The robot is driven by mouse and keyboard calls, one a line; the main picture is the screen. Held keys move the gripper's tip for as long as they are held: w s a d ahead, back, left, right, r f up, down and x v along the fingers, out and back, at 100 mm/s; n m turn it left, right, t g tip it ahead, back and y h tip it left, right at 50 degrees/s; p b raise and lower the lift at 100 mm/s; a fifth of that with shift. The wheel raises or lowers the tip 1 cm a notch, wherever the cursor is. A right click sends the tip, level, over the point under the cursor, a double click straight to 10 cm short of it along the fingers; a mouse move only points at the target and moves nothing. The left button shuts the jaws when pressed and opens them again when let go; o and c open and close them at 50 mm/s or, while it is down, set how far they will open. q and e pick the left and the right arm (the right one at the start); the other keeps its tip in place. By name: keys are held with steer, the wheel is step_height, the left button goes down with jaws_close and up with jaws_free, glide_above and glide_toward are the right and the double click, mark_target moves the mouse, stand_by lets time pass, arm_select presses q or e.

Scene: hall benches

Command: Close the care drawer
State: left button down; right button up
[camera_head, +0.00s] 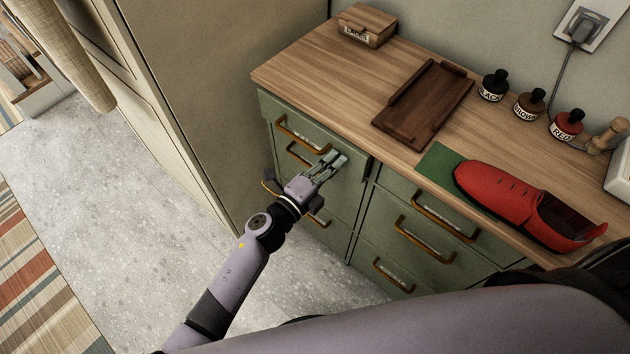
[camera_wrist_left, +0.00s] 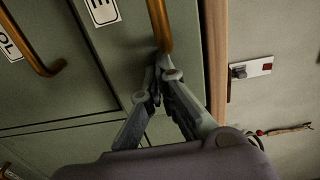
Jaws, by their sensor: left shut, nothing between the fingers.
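The green cabinet has drawers with brass handles. In the head view my left gripper (camera_head: 335,160) is at the front of the top left drawer (camera_head: 345,190), just right of its handle (camera_head: 303,136). In the left wrist view the gripper (camera_wrist_left: 160,80) is shut and empty, its fingertips close to the end of a brass handle (camera_wrist_left: 160,25). Whether they touch the front is unclear. A cut-off label (camera_wrist_left: 103,10) beside that handle shows only an "E". The drawer looks almost flush; any small gap cannot be judged. My right gripper is out of view.
On the wooden top stand a small labelled box (camera_head: 367,25), a brown tray (camera_head: 424,104), several polish bottles (camera_head: 528,104) and a red shoe (camera_head: 510,200) on a green mat (camera_head: 436,164). A tall cabinet (camera_head: 225,80) borders the left. The grey floor (camera_head: 130,190) is free.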

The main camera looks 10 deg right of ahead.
mark_target(341, 153)
arm_select(q)
steer(key=x, duration=0.3)
steer(key=shift+b, duration=0.3)
steer(key=shift+r, duration=0.25)
steer(key=shift+w, duration=0.1)
